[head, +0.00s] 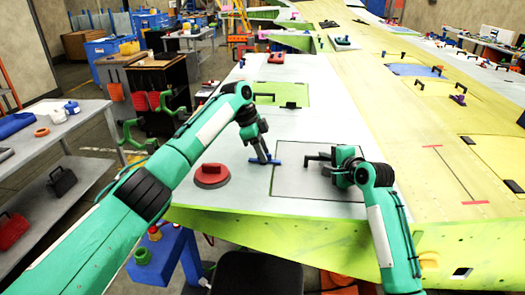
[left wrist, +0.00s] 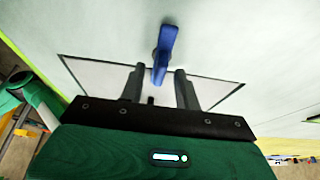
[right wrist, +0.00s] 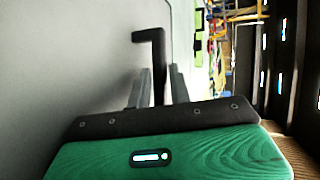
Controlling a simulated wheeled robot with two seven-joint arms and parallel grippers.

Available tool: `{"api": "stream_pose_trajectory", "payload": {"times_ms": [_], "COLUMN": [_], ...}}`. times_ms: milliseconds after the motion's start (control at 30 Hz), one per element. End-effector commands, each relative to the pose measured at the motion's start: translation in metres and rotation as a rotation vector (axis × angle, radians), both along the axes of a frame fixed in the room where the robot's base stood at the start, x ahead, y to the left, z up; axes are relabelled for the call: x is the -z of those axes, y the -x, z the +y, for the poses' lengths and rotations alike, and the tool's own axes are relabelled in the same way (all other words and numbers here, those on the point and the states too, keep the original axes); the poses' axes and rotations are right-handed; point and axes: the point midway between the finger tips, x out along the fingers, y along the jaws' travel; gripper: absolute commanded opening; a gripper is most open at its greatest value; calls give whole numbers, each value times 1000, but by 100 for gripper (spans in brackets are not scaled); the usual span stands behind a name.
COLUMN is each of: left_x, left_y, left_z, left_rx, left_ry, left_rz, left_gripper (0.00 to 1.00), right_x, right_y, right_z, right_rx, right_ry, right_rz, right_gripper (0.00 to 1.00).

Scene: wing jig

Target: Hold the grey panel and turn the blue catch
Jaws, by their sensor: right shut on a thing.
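The grey panel (head: 312,184) is a flat plate with a dark outline, set in the pale wing skin. It carries a black bent handle (head: 316,157); the handle also shows in the right wrist view (right wrist: 158,62). My right gripper (head: 334,172) is shut on this handle. The blue catch (head: 270,161) lies across the panel's left edge in the head view. In the left wrist view the blue catch (left wrist: 165,45) reaches in between the fingers of my left gripper (left wrist: 159,70). Those fingers stand apart, with gaps beside the catch.
A red round device (head: 211,174) sits on the wing left of the catch. A green panel (head: 282,94) with black fittings lies further back. A grey shelf table (head: 70,140) stands at the left. The wing's green front edge (head: 270,226) runs below the grey panel.

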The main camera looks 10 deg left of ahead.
Motion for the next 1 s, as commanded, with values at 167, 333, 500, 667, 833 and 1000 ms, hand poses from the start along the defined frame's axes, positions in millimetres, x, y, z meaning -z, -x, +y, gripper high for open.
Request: {"api": "stream_pose_trajectory", "payload": {"times_ms": [167,333,500,667,833,1000], "left_x": [1,0,0,0,1,1], "left_y": [0,0,0,0,1,1], "left_z": [0,0,0,0,-1,-2], "left_rx": [0,0,0,-9,-56,-157], "left_ry": [0,0,0,1,0,1], "left_rz": [0,0,0,0,0,0], "left_gripper": [33,11,0,0,0,0], "right_x": [2,2,2,2,2,2], "right_y": [0,0,0,0,0,0], "right_z": [0,0,0,0,0,0], "right_rx": [0,0,0,-1,-1,-1], "right_ry": [4,4,4,4,4,4], "right_rz": [2,2,2,2,2,2], "right_gripper": [0,0,0,0,0,0]}}
